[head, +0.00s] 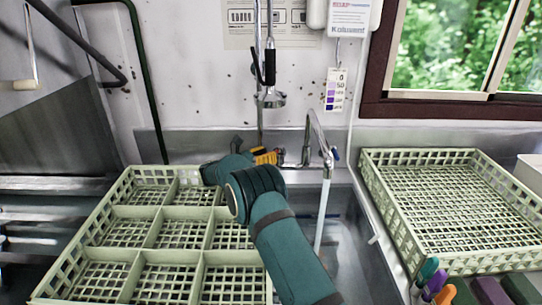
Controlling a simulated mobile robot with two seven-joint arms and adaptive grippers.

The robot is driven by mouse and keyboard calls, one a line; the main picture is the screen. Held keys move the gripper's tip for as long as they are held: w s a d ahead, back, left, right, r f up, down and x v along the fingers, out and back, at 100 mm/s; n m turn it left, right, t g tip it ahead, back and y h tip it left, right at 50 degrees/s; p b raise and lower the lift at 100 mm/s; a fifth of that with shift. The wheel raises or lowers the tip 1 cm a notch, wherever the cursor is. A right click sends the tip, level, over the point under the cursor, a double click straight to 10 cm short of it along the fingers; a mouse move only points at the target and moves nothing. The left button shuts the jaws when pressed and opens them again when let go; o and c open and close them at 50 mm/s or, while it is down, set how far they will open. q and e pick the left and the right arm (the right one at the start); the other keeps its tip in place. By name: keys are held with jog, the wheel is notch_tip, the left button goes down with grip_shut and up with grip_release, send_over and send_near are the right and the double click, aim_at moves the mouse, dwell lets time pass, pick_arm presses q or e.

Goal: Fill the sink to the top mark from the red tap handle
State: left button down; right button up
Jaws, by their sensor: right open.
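The chrome tap (316,130) stands at the back of the metal sink (345,262). A stream of water (322,215) runs from its spout into the sink. A small blue part (336,154) shows at the tap's right side. The red handle cannot be made out; my gripper and wrist cover the area left of the tap. My right gripper (265,156), with orange-yellow fingers, is open just left of the tap base; I cannot tell whether it touches anything. The top mark is not visible and the water level is hard to read. My left gripper is not in view.
A pale green divided dish rack (108,213) covers the left part of the sink area. Another open rack (364,178) sits on the right counter. A spray head (271,99) hangs above the tap. Colored-handled tools (428,270) stand at the lower right.

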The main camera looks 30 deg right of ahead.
jog(key=shift+d, duration=0.8)
jog(key=shift+o, duration=0.3)
grip_shut()
jog(key=shift+s+r+n+t+p, duration=0.2)
jog(key=shift+n+t+p, duration=0.4)
jog(key=shift+t, duration=0.5)
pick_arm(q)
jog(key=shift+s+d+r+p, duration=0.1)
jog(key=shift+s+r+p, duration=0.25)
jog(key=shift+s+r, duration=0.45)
pick_arm(e)
jog(key=shift+s+f+n+t+y, duration=0.15)
jog(key=shift+n+t, duration=0.25)
jog(key=shift+t, duration=0.2)
jog(key=shift+s+r+n+t+y, duration=0.15)
jog(key=shift+n+t, duration=0.25)
jog(key=shift+t, duration=0.2)
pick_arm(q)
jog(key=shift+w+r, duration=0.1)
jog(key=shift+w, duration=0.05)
pick_arm(e)
jog(key=shift+w+f, duration=0.1)
jog(key=shift+f, duration=0.05)
jog(key=shift+c, duration=0.3)
grip_release()
